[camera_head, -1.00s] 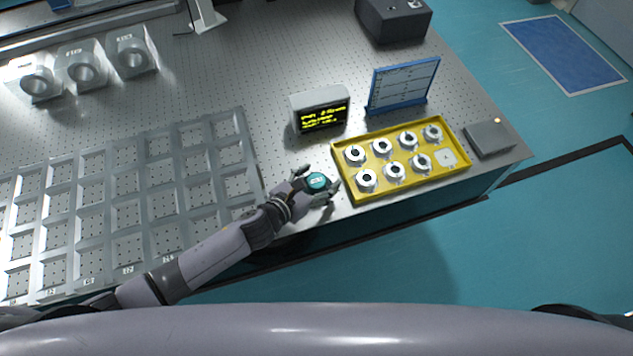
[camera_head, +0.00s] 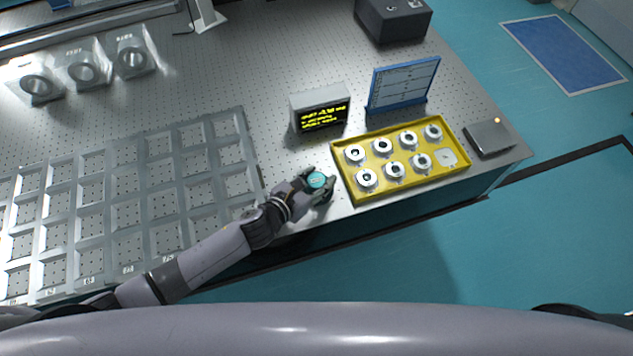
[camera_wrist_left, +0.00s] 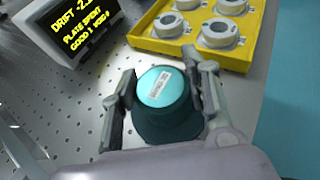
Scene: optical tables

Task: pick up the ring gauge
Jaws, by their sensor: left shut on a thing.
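The ring gauge (camera_head: 317,181) shows as a short teal round piece with a lighter top and a white printed label. No hole shows in it. It is at the table's front edge, just left of the yellow tray. My left gripper (camera_head: 318,185) is shut on it, with one finger on each side. In the left wrist view the ring gauge (camera_wrist_left: 162,92) stands upright between the fingers of the left gripper (camera_wrist_left: 165,95). I cannot tell if it is clear of the table. My right gripper is not in view.
A yellow tray (camera_head: 407,191) holds several white rings. A display box (camera_head: 320,110) and a blue-framed board (camera_head: 402,84) stand behind. A grey compartment rack (camera_head: 251,157) lies to the left. A grey flat box (camera_head: 488,138) is at the right. Perforated tabletop between display and gripper is clear.

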